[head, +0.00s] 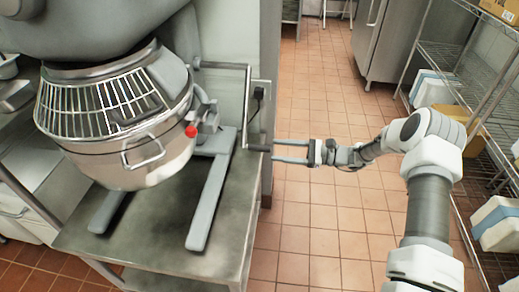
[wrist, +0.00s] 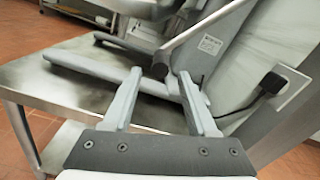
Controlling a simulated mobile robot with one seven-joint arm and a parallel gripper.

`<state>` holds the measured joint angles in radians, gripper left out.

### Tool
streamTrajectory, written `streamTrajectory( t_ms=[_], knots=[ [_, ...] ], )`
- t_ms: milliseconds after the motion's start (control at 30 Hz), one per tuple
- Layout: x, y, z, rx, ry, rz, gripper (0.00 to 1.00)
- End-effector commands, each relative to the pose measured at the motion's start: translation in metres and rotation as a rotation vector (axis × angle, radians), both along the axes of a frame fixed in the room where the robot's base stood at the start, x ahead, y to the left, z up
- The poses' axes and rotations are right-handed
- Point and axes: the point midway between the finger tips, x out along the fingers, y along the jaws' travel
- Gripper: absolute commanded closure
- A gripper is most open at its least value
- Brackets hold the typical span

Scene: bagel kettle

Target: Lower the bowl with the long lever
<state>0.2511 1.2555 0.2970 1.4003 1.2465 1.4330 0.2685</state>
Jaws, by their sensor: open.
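The steel bowl (head: 95,165) with a wire guard hangs under the grey mixer head at left in the head view, above the mixer's base legs.
The mixer stands on a steel table (head: 165,240). A black plug (head: 259,93) is on the wall close behind the lever. Wire shelves (head: 455,70) with boxes stand at right. Tiled floor (head: 315,85) is clear between.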

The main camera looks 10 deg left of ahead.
Motion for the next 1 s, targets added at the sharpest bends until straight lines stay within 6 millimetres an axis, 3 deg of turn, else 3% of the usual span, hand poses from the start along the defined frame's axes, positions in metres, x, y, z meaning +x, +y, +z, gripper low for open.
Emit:
streamTrajectory(
  t_ms=[100,300,500,767,1000],
  knots=[
    [-0.002,0.027,-0.001,0.0,0.0,0.004,0.42],
    [-0.004,0.056,0.0,-0.001,-0.001,0.003,0.42],
    [-0.004,0.068,0.0,-0.001,0.0,0.002,0.42],
    [-0.004,0.068,0.0,0.0,0.0,0.001,0.42],
    [-0.004,0.068,0.0,0.0,0.0,0.001,0.85]
  ],
)
